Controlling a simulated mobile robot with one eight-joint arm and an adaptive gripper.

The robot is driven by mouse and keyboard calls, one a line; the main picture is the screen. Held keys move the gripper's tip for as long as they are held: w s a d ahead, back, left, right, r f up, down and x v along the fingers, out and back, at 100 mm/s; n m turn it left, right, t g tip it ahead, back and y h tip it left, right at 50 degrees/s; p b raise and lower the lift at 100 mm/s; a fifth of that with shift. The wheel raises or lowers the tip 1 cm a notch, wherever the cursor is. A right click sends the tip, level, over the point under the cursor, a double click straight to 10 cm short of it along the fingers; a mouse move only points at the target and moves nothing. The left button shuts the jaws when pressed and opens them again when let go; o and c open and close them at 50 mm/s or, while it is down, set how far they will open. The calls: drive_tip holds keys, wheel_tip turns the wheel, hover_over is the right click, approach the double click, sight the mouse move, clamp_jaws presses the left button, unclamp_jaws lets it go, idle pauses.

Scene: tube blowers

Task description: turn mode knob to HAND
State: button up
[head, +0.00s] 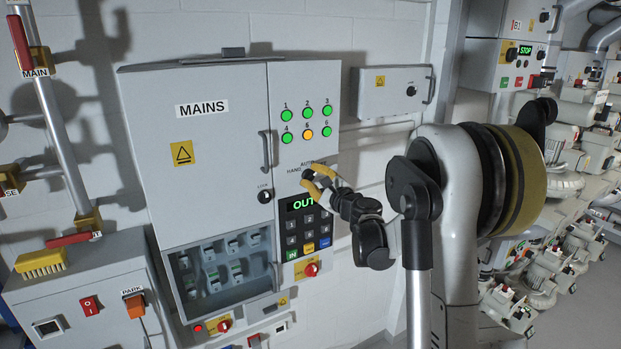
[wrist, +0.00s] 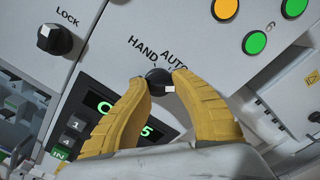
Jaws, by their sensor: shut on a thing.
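The mode knob (wrist: 156,79) is a small black knob with a pale pointer mark on the panel, below the printed words HAND and AUTO. In the wrist view its pale mark lies toward the lower right. My gripper (wrist: 158,82) has its two yellow fingers shut on the knob, one on each side. In the head view my gripper (head: 312,180) is at the right door of the MAINS cabinet (head: 190,149), and its fingers partly hide the knob. The exact setting of the knob is hard to tell.
A black LOCK knob (wrist: 54,39) is left of the mode knob. A keypad with a green display (head: 301,205) is just below. Green lamps and one amber lamp (head: 308,134) are above. A door handle (head: 265,149) stands out on the left. A red rotary switch (head: 311,270) is lower down.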

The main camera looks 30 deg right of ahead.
drive_tip(key=shift+d, duration=0.25)
idle(0.6)
drive_tip(key=o, duration=1.1)
drive_tip(key=shift+r, duration=0.1)
drive_tip(key=shift+w+d+f, duration=0.15)
drive_tip(key=shift+d+f, duration=0.05)
drive_tip(key=shift+d, duration=0.05)
drive_tip(key=shift+a, duration=0.3)
drive_tip(key=s, duration=1.2)
drive_tip(key=shift+d, duration=0.2)
